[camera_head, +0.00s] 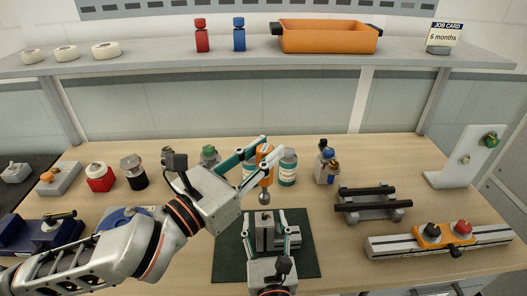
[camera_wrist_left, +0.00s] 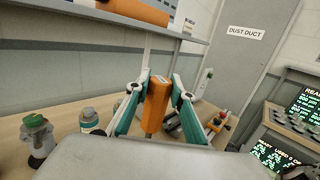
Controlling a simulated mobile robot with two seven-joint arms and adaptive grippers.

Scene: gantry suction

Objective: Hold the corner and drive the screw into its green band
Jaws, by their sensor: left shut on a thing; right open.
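My left gripper (camera_head: 258,152) is shut on an orange driver (camera_head: 265,176). The driver points down, with a round grey end, above the far part of a dark green mat; it also shows in the left wrist view (camera_wrist_left: 157,97). A grey metal corner piece (camera_head: 265,236) lies on the mat below and nearer than the driver. My right gripper (camera_head: 268,230) is open, with one finger on each side of the corner piece; I cannot tell whether they touch it. The screw and green band are too small or hidden to make out.
The dark green mat (camera_head: 228,262) lies on the wooden table. Bottles, including a teal-labelled one (camera_head: 287,168), stand close behind the driver. A rack with black bars (camera_head: 368,205) and a rail with an orange carriage (camera_head: 432,237) are to the right. A shelf (camera_head: 200,65) spans the back.

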